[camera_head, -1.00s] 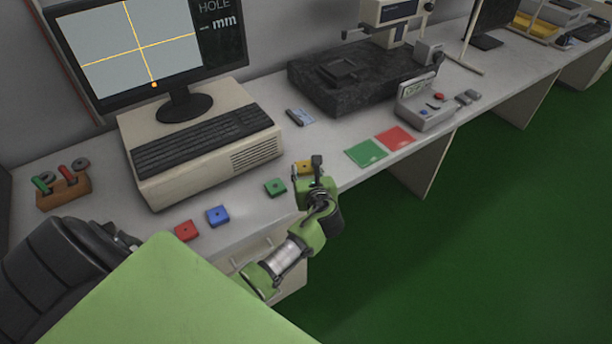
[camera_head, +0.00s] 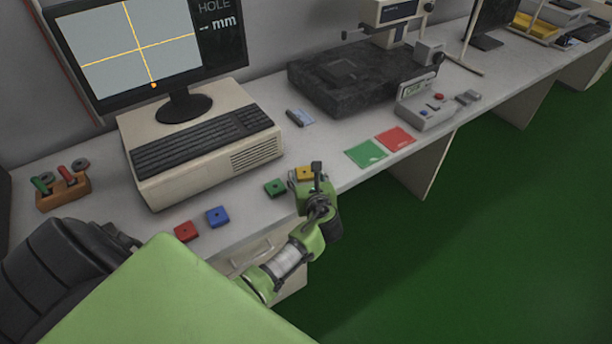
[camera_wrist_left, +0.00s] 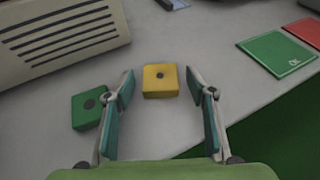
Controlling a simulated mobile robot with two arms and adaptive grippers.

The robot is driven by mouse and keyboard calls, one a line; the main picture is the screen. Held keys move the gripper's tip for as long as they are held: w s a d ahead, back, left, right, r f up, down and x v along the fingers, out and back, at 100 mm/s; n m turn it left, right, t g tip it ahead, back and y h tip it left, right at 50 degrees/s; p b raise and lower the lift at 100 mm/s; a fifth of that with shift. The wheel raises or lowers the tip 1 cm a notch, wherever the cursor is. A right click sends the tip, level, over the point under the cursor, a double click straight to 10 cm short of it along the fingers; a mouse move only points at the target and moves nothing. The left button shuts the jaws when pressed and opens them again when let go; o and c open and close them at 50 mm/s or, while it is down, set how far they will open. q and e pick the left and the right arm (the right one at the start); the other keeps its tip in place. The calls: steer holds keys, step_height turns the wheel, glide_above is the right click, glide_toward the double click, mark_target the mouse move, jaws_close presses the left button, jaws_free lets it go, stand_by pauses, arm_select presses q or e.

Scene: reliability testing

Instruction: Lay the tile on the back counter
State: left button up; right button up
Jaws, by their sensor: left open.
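Several small square tiles with a dark central hole lie on the counter (camera_head: 345,145): yellow (camera_head: 304,173), green (camera_head: 275,187), blue (camera_head: 217,216) and red (camera_head: 186,231). My left gripper (camera_head: 309,178) is open at the yellow tile, near the counter's front edge. In the left wrist view the yellow tile (camera_wrist_left: 160,80) lies between and just beyond the two open fingertips, with no visible contact. The green tile (camera_wrist_left: 88,109) lies outside the left finger there. My right gripper is not in view.
A beige computer case (camera_head: 205,150) with keyboard and monitor stands behind the tiles. Flat green (camera_head: 366,153) and red (camera_head: 396,138) pads lie to the right, near a small control box (camera_head: 427,107). A black stone base (camera_head: 350,75) stands behind them.

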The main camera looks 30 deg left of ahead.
arm_select(q)
steer(key=v, duration=1.2)
